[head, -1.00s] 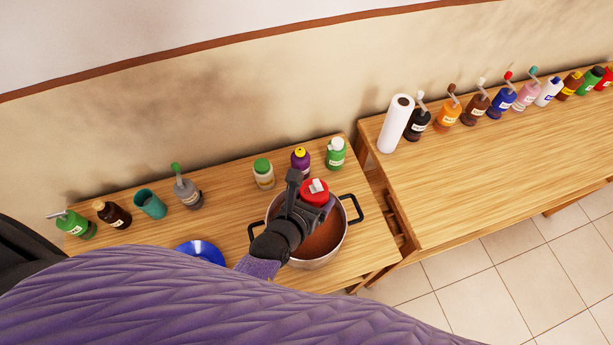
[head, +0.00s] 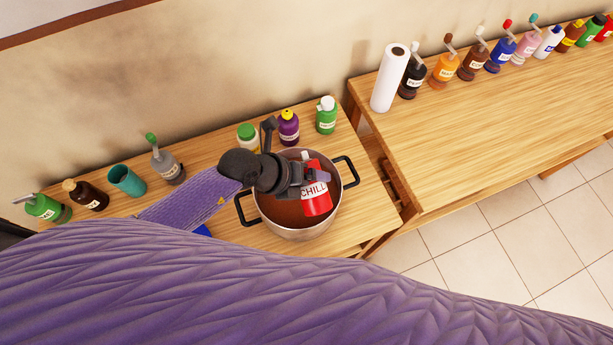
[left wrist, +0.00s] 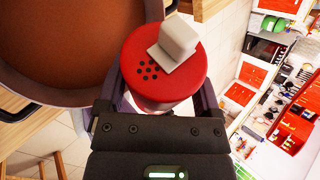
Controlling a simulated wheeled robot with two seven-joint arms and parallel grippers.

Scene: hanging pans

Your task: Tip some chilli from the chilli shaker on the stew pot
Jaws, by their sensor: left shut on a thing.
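The red chilli shaker (head: 318,201) with a white "CHILLI" label is held over the stew pot (head: 304,236) in the head view. It is tilted, with its label side facing the camera and its top toward the wall. My left gripper (head: 306,178) is shut on it. In the left wrist view, the shaker's red lid (left wrist: 185,82) shows small dark holes and a white flap, between the fingers of my left gripper (left wrist: 160,86). The pot (left wrist: 52,94), with reddish-brown stew, lies at the upper left there. No falling chilli can be made out. My right gripper is not in view.
Green-capped (head: 248,137), purple (head: 288,127) and green (head: 326,116) containers stand behind the pot. A grey bottle (head: 168,168), teal cup (head: 127,181), brown bottle (head: 87,195) and green bottle (head: 46,208) stand left. A paper roll (head: 390,80) and several bottles line the right table.

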